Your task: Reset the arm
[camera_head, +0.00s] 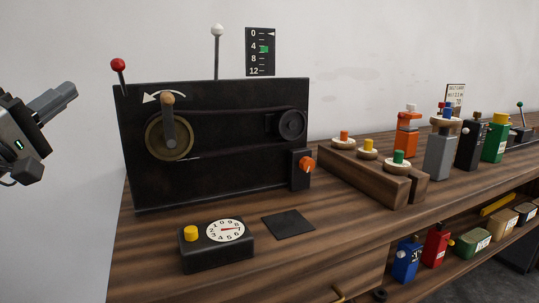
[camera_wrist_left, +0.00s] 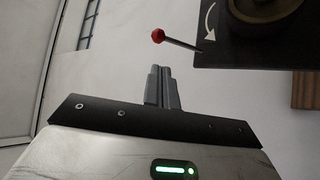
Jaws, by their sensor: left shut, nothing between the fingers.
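My left gripper (camera_head: 58,100) comes in from the left edge of the head view. It is shut and empty, in the air to the left of the black belt machine (camera_head: 220,120). That lever (camera_head: 118,66) stands at the machine's top left corner. The machine has a crank with a wooden knob (camera_head: 167,98) on a large wheel, a belt and a small pulley (camera_head: 291,124). My right gripper is not in view.
On the wooden bench are a dial box (camera_head: 215,258) with a yellow button, a black pad (camera_head: 288,224) and a wooden block with coloured knobs (camera_head: 368,172). Several coloured devices stand at the right. A lower shelf holds more boxes (camera_head: 407,260). Air left of the bench is clear.

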